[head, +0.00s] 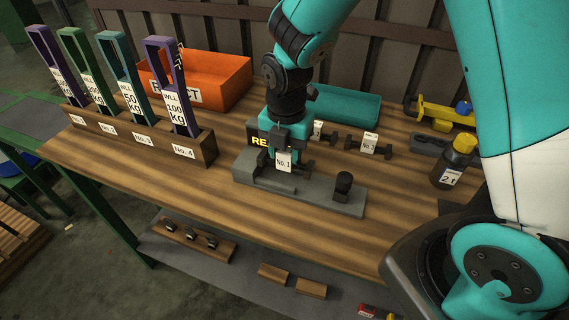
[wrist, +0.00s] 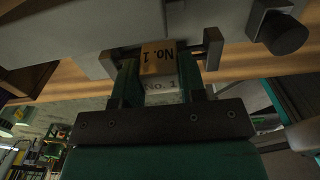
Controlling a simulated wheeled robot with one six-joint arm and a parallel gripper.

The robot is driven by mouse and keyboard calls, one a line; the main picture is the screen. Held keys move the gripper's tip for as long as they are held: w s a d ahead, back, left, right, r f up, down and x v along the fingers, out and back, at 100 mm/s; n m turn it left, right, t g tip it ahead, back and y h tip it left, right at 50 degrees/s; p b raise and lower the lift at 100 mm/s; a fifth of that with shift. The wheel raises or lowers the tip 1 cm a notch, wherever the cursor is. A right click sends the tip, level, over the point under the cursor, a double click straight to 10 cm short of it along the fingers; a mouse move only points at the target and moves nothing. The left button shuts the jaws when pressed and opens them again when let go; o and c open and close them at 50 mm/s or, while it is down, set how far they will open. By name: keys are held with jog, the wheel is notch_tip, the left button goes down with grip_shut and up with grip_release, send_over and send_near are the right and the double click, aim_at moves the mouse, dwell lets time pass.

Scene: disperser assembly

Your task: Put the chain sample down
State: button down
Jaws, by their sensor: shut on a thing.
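The chain sample, with a tag reading No. 1 (head: 284,163), is between the fingers of my gripper (head: 284,148), which is shut on it. In the wrist view its tan labelled block (wrist: 158,56) sits between the two fingers (wrist: 160,82), with dark end pieces sticking out on both sides. The sample is at the grey fixture (head: 330,197), which has a raised block at its left and a black knob at its right. I cannot tell whether the sample touches the fixture. My gripper hides part of the sample.
Two more labelled samples, one (head: 318,128) and No. 2 (head: 370,143), stand behind to the right. An orange reject bin (head: 215,80), a teal tray (head: 345,105), a rack (head: 190,148) of coloured gauges and a yellow-capped bottle (head: 449,170) surround them. The front wooden table strip (head: 210,195) is clear.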

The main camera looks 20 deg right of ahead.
aim_at(286, 165)
jog(key=shift+f, duration=2.05)
jog(key=shift+f, duration=0.1)
jog(key=c, duration=0.7)
grip_release()
